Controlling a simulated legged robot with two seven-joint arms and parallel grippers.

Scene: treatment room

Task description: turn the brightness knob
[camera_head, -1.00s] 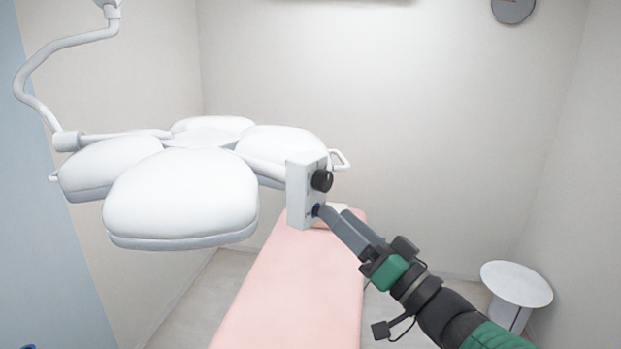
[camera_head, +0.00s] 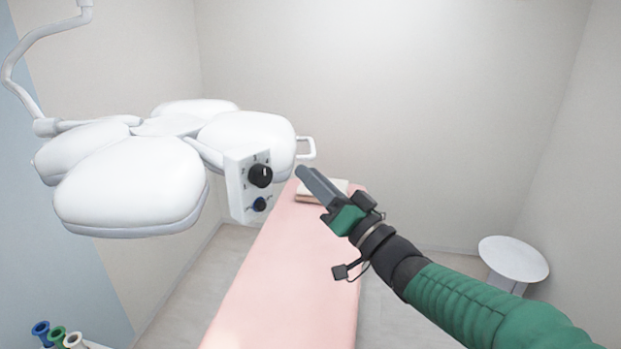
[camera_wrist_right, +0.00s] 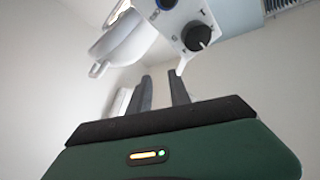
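A white control box (camera_head: 240,190) hangs at the right side of the white surgical lamp (camera_head: 140,180). Its face carries a large black knob (camera_head: 260,176) with marks around it and a smaller blue knob (camera_head: 260,204) below. I cannot read which is labelled brightness. My right gripper (camera_head: 302,172) is just right of the box, clear of both knobs and empty. In the right wrist view the black knob (camera_wrist_right: 196,36) is beyond the fingers (camera_wrist_right: 161,76), which stand apart with a gap. The blue knob (camera_wrist_right: 167,4) is cut by the top edge. My left gripper is out of view.
A pink treatment bed (camera_head: 285,275) lies below the box, with a folded light cloth (camera_head: 318,190) at its far end. A round white table (camera_head: 513,258) stands at right. Several coloured cylinders (camera_head: 57,336) are at the lower left.

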